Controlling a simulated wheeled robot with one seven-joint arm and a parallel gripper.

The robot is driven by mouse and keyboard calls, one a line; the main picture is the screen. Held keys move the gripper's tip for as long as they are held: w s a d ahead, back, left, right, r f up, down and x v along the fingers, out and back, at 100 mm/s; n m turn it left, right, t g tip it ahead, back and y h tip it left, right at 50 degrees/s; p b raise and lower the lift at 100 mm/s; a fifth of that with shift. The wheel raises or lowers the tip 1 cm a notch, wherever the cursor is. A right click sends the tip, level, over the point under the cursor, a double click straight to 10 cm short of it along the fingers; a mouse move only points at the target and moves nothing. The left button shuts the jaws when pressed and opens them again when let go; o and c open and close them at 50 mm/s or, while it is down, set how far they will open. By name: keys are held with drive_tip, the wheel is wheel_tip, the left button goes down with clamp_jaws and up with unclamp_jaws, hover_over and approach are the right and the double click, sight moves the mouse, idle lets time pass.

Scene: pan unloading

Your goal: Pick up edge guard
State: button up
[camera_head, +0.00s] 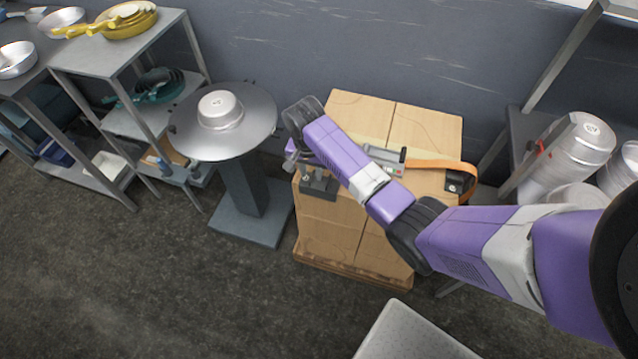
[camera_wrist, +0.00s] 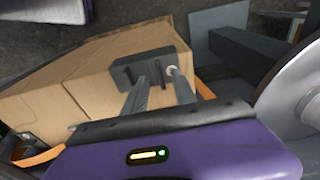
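One edge guard (camera_head: 319,184), a dark grey block, sits at the left front edge of the cardboard boxes' top. It also shows in the wrist view (camera_wrist: 122,74), just beyond my fingertips. A second dark guard (camera_head: 459,184) sits at the right edge, by the orange strap (camera_head: 440,164). My gripper (camera_wrist: 158,78) is open, with its two grey fingers apart and pointing at the left guard. In the head view my gripper (camera_head: 296,163) is at the boxes' left edge, partly hidden by my wrist. Whether the fingers touch the guard I cannot tell.
The cardboard boxes (camera_head: 340,225) stand stacked in the middle, with a strap tensioner (camera_head: 388,158) on top. A round grey pedestal table (camera_head: 255,125) with a metal pan (camera_head: 220,108) stands close on the left. Shelves with pans flank both sides. Floor at the front left is clear.

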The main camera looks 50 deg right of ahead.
drive_tip(key=shift+d+f, duration=0.1)
drive_tip(key=shift+f, duration=0.8)
drive_tip(key=shift+c, duration=0.2)
clamp_jaws()
drive_tip(key=shift+r, duration=0.1)
